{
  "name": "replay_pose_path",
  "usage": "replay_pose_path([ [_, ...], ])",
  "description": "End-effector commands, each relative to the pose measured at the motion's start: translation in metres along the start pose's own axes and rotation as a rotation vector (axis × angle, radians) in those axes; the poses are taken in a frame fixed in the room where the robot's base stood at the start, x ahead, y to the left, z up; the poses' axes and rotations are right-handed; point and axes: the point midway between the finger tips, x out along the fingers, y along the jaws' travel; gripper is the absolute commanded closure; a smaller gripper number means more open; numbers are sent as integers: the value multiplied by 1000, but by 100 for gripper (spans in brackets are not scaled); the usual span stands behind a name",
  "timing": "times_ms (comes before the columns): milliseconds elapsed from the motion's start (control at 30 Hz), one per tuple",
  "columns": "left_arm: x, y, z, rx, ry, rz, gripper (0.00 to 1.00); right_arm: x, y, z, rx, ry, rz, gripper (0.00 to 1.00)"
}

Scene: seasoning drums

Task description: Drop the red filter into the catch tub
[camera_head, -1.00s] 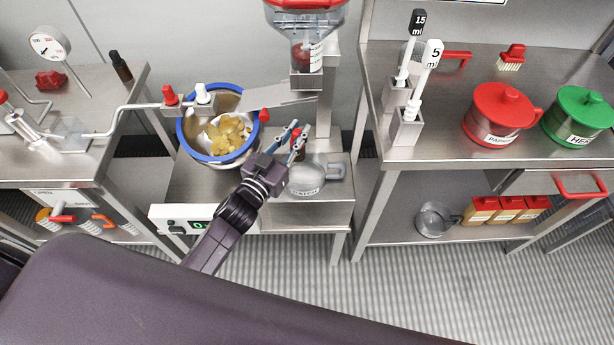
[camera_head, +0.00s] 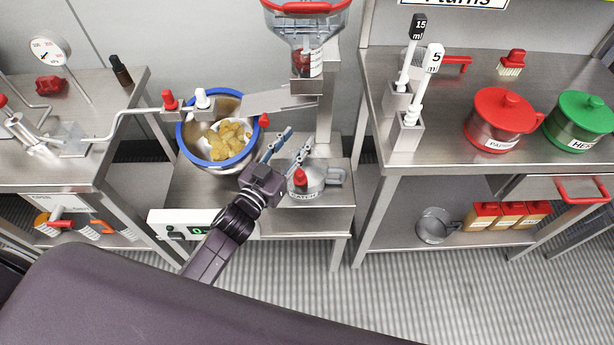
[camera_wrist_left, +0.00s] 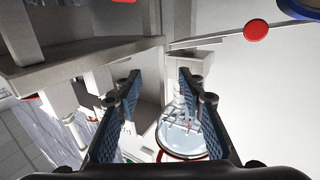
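The red filter (camera_head: 300,178) shows as a small red-topped piece at the clear catch tub (camera_head: 316,183), seen against its left part. It looks to be inside the tub, though its lower part is hard to make out. The tub carries a "CATCH" label and has a handle on its right. It stands on the steel stand's lower ledge. My left gripper (camera_head: 297,138) is above and just behind the filter, fingers spread and empty. In the left wrist view its two blue-padded fingers (camera_wrist_left: 160,95) are apart with nothing held. My right gripper is out of view.
A blue-rimmed drum (camera_head: 250,140) with yellow chips stands left of the gripper. A red-rimmed clear hopper (camera_head: 318,40) and its chute (camera_head: 270,101) are above.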

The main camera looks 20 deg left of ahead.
Motion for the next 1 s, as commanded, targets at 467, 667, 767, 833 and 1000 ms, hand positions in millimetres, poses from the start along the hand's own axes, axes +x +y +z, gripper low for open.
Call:
replay_pose_path([
  [467, -86, 0, 1, 0, -3, 0, 64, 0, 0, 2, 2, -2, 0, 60],
  [667, -106, 0, 0, 2, -1, 0, 64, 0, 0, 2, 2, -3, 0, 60],
  [767, -110, 0, 0, 2, 1, 1, 64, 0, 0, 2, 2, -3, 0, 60],
  [833, -111, 0, -1, 1, 1, 1, 64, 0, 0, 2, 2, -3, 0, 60],
  [1000, -110, 0, -1, 1, 1, 1, 64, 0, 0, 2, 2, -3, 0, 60],
])
